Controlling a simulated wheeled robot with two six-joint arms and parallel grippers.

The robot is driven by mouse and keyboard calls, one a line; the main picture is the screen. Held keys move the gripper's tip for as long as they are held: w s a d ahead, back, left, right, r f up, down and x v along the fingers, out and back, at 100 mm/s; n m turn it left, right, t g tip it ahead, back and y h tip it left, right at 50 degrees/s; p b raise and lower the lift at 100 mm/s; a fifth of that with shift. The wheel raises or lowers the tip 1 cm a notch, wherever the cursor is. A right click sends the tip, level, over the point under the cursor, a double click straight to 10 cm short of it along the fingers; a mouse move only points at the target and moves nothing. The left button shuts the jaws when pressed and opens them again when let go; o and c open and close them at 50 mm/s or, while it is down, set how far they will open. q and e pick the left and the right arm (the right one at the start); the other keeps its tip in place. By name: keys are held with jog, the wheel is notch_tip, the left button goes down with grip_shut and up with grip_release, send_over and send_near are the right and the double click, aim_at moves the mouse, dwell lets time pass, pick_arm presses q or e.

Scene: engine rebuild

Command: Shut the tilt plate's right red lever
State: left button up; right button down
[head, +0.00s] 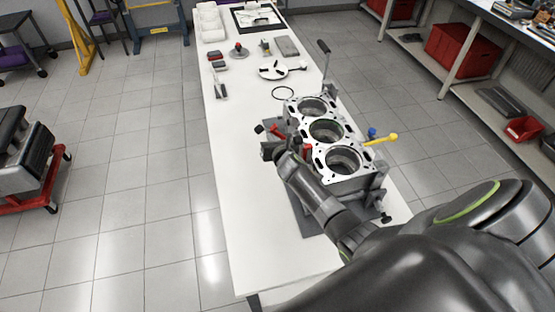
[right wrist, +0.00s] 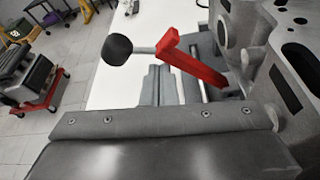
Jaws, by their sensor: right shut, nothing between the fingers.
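A grey engine block (head: 327,130) with three bores is mounted on the tilt plate on the white table. A red lever (head: 277,133) with a black knob shows at the block's left side in the head view. Another red part (head: 307,150) shows close by, beside my right wrist. My right gripper (head: 268,150) is shut and empty at the block's near left side. In the right wrist view a red lever (right wrist: 195,64) with a black knob (right wrist: 117,48) sticks out beside the block, close to my shut fingers (right wrist: 158,86). I cannot tell whether they touch. My left gripper is out of view.
A yellow handle (head: 381,139) and blue knob (head: 372,132) stick out at the block's right. An upright bar with a dark grip (head: 323,46) stands behind it. The table's left front is clear.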

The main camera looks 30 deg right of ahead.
jog(key=p+v, duration=0.3)
jog(key=v, duration=1.3)
jog(key=shift+s+r, duration=0.2)
jog(key=shift+s, duration=0.1)
jog(key=shift+f, duration=0.1)
